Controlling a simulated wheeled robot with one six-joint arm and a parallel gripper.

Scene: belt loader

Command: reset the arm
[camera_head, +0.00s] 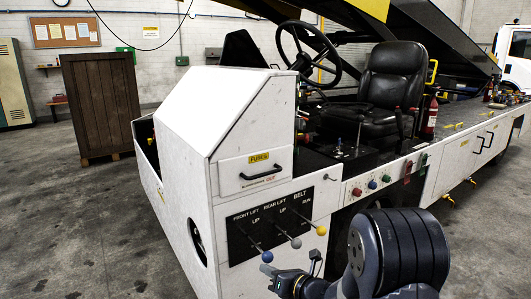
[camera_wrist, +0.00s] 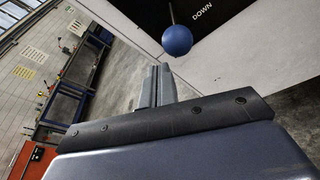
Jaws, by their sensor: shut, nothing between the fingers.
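My gripper (camera_head: 268,270) is shut and empty in the head view, low in front of the loader's lever panel (camera_head: 240,241). In the wrist view its two fingers (camera_wrist: 156,86) are together. The blue-knobbed front lift lever (camera_head: 267,256) is right by the fingertips in the head view. In the wrist view the blue knob (camera_wrist: 177,40) appears just beyond the fingertips, and I cannot tell whether they touch. My arm covers the lower right of the head view.
A grey-knobbed rear lift lever (camera_head: 296,243) and a yellow-knobbed belt lever (camera_head: 321,230) stand to the right. The white belt loader (camera_head: 236,126) fills the middle. A wooden crate (camera_head: 101,102) stands behind left. The left floor (camera_head: 66,213) is clear.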

